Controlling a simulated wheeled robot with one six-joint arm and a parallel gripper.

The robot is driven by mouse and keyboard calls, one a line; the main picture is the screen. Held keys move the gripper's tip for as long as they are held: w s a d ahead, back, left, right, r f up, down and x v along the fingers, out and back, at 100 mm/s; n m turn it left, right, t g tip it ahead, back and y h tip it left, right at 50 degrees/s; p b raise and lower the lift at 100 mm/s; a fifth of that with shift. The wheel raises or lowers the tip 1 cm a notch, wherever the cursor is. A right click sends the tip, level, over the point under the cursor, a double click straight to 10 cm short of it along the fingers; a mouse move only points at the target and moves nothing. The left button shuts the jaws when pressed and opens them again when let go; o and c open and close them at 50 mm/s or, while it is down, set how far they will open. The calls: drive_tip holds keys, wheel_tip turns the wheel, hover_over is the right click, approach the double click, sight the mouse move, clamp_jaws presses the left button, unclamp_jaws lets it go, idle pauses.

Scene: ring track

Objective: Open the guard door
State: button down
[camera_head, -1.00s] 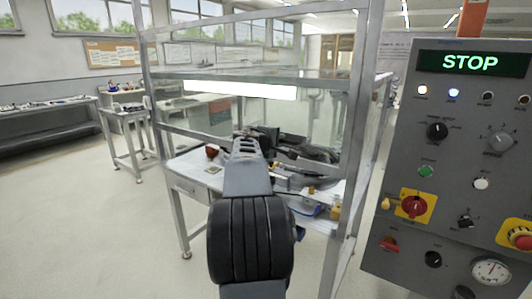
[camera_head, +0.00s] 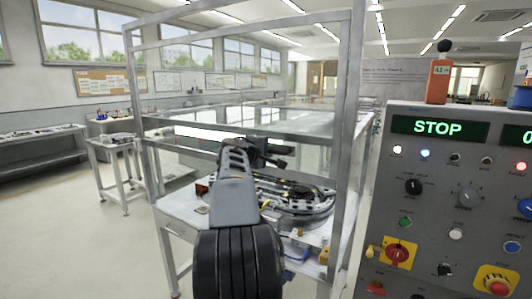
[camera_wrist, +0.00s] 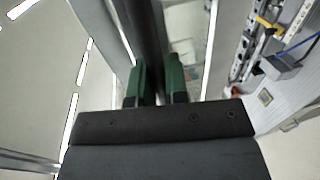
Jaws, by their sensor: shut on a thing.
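The guard door (camera_head: 190,155) is a clear panel in the front of a metal-framed enclosure; its exact edges are hard to tell from the other clear panes. My gripper (camera_head: 268,152) reaches to the front of the enclosure, and my arm hides part of the door. In the wrist view my gripper (camera_wrist: 158,82) has its two green fingers on either side of a dark bar (camera_wrist: 148,30), shut on it. The bar looks like the door handle; where it joins the door is not clear. The ring track (camera_head: 305,203) lies on the table behind the door.
A grey control panel (camera_head: 440,220) showing STOP stands close on the right. The enclosure's right post (camera_head: 348,130) is between it and my arm. A small side table (camera_head: 118,145) and a bench (camera_head: 40,140) stand to the left. The floor at front left is clear.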

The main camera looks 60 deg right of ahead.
drive_tip(key=c, duration=1.2)
unclamp_jaws()
drive_tip(key=shift+o, duration=0.2)
drive_tip(key=b+v, duration=0.2)
drive_tip(key=v, duration=1.2)
drive_tip(key=shift+d, duration=0.1)
